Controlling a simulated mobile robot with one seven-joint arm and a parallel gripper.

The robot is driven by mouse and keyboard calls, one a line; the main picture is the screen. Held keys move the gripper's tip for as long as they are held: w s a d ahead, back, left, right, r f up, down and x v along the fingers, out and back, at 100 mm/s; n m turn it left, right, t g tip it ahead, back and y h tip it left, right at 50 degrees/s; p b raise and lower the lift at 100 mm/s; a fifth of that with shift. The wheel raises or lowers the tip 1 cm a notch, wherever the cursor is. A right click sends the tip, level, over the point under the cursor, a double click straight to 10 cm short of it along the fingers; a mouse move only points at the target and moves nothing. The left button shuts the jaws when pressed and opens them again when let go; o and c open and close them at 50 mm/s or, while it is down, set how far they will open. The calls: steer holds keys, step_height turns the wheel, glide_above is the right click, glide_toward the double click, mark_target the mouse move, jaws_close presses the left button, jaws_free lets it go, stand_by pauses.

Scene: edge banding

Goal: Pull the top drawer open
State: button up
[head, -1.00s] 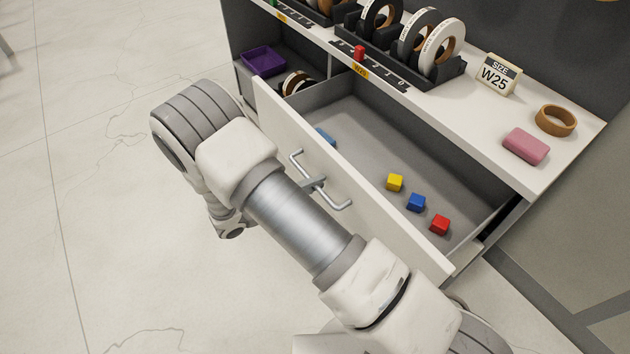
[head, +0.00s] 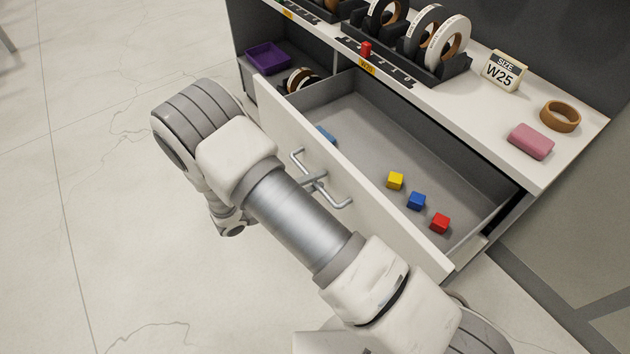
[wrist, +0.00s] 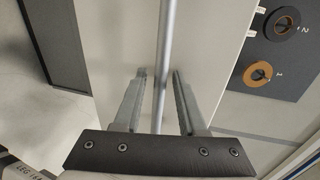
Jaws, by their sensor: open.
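The top drawer (head: 400,244) stands well open from the cabinet. Its grey inside shows a yellow cube (head: 395,180), a blue cube (head: 416,201), a red cube (head: 440,223) and a partly hidden blue thing (head: 326,134). The metal bar handle (head: 341,200) is on the drawer's white front. In the wrist view the handle bar (wrist: 165,60) runs between the two fingers of my gripper (wrist: 160,80), which is open with a gap on each side. In the head view my arm hides part of the drawer front, and a fingertip shows at the handle.
The white worktop (head: 480,125) holds tape rolls in a black rack (head: 450,68), a W25 size sign (head: 503,71), a pink block (head: 530,141) and a brown roll (head: 560,116). A purple tray (head: 267,57) sits in the open compartment left of the drawer. The floor at left is clear.

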stand_by(0.3)
steer(key=p+v, duration=0.1)
steer(key=v, duration=1.6)
steer(key=shift+s+a, duration=0.15)
steer(key=shift+a, duration=0.05)
steer(key=shift+r, duration=0.1)
steer(key=d+r+m+g+y+p, duration=0.35)
steer(key=d+r+m, duration=0.45)
steer(key=r+m, duration=0.3)
steer(key=d+r+m+g+y+p, duration=0.2)
steer(key=d+r+m+g, duration=0.3)
steer(key=d+r+m, duration=0.65)
steer(key=shift+s+d+r+m+t+y+p, duration=0.85)
steer(key=shift+s+d+r+m+y, duration=0.65)
steer(key=shift+r+m, duration=1.6)
steer(key=shift+s+d+r+m+t+y+p, duration=0.85)
steer(key=shift+s+r+m, duration=1.35)
steer(key=shift+m, duration=1.45)
steer(key=shift+s+d+r+m+t+y+p, duration=0.8)
steer(key=shift+s+d+r+m+y, duration=0.7)
steer(key=shift+r+m, duration=1.7)
